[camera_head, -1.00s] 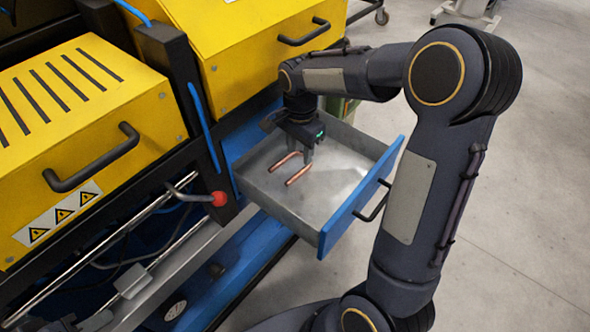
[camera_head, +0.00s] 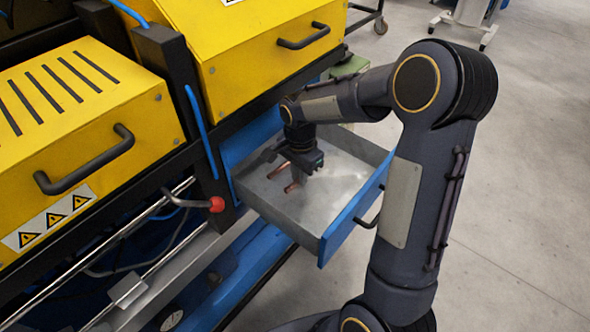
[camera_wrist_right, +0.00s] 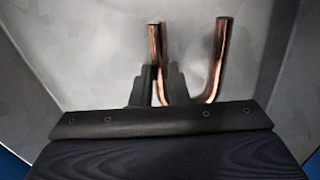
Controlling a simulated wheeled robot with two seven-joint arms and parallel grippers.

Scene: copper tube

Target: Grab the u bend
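The copper U bend (camera_head: 291,186) lies in the open grey drawer, partly hidden by my right gripper in the head view. In the right wrist view, the U bend (camera_wrist_right: 221,62) shows two legs pointing up and a curved end low down, partly behind the gripper. My right gripper (camera_wrist_right: 158,84) has its two dark fingers close together, one on each side of the left leg, and looks shut on it. In the head view, the right gripper (camera_head: 304,170) is low inside the drawer. My left gripper is not in view.
The drawer (camera_head: 338,146) has metal walls and a blue front panel (camera_head: 352,217). Yellow machine covers (camera_head: 85,125) with black handles stand at the left. A red knob (camera_head: 217,204) is left of the drawer. Open floor lies to the right.

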